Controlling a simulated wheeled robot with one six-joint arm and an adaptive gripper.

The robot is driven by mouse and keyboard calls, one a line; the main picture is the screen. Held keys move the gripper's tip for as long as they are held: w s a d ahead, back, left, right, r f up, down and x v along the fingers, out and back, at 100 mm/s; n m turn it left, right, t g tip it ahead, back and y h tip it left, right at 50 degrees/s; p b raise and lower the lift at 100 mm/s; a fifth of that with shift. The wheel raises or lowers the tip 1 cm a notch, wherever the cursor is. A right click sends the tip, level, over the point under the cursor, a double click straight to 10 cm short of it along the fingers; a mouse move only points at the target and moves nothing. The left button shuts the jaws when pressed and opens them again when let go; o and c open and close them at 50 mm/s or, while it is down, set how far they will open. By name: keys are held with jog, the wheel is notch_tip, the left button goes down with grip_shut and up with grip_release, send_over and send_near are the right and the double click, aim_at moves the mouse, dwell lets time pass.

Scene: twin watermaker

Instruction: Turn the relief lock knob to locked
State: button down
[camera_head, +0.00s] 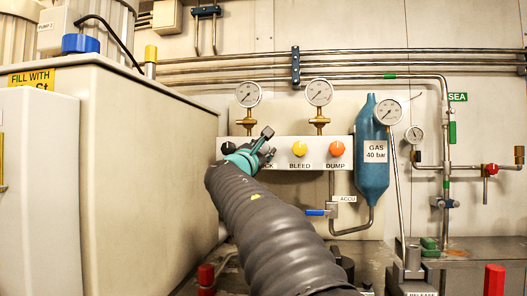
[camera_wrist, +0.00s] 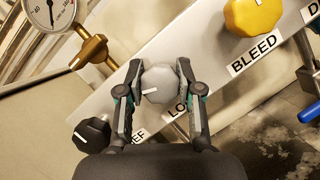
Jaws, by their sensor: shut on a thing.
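The lock knob (camera_wrist: 158,80) is grey with a white mark pointing to the left and slightly down in the wrist view. My gripper (camera_wrist: 160,72) has a finger on each side of it and is shut on it. The label under the knob is partly covered by a finger, with "LO" showing. In the head view my gripper (camera_head: 265,142) is at the white panel (camera_head: 318,160), between the black and yellow knobs, and hides the grey knob.
A black knob (camera_wrist: 92,134) is on one side, and the yellow BLEED knob (camera_wrist: 252,15) on the other. An orange DUMP knob (camera_head: 337,148) is farther right. Gauges (camera_head: 248,94) stand above the panel. A blue gas bottle (camera_head: 372,170) is to the right, and a large beige cabinet (camera_head: 140,170) to the left.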

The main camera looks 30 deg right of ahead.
jog(key=m+g, duration=0.1)
jog(key=m, duration=0.3)
jog(key=m+g+p, duration=0.1)
jog(key=m+g, duration=0.1)
jog(key=m, duration=0.1)
jog(key=shift+r+m, duration=0.1)
jog(key=shift+m, duration=0.3)
jog(key=m+g+y+p, duration=0.1)
jog(key=m, duration=0.2)
jog(key=shift+m+g+y+p, duration=0.45)
jog(key=shift+m+p, duration=0.3)
jog(key=shift+m, duration=0.95)
jog(key=shift+f, duration=0.2)
jog(key=c, duration=0.7)
grip_release()
jog(key=shift+c, duration=0.2)
